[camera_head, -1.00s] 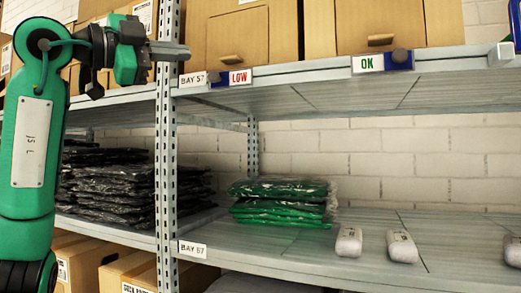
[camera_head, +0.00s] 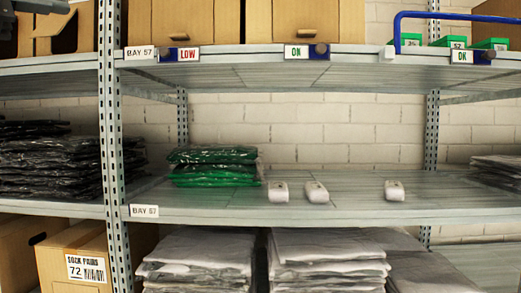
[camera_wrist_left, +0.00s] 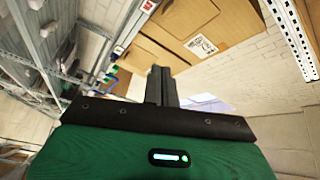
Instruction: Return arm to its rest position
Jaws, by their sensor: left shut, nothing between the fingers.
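My left gripper shows in the left wrist view (camera_wrist_left: 161,86), with its two dark fingers together and nothing between them. In the head view only a small dark part of it shows, cut off at the top left corner. It is in front of the upper shelf (camera_head: 230,72), apart from the boxes as far as I can tell. The rest of the left arm is out of the head view. My right gripper is in neither view.
The middle shelf (camera_head: 330,205) holds green bagged garments (camera_head: 213,166), dark bagged garments (camera_head: 55,160) and three small white devices (camera_head: 316,191). Grey-white stacks (camera_head: 328,262) lie below. A steel post (camera_head: 112,150) stands at left. Cardboard boxes (camera_head: 300,20) line the top.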

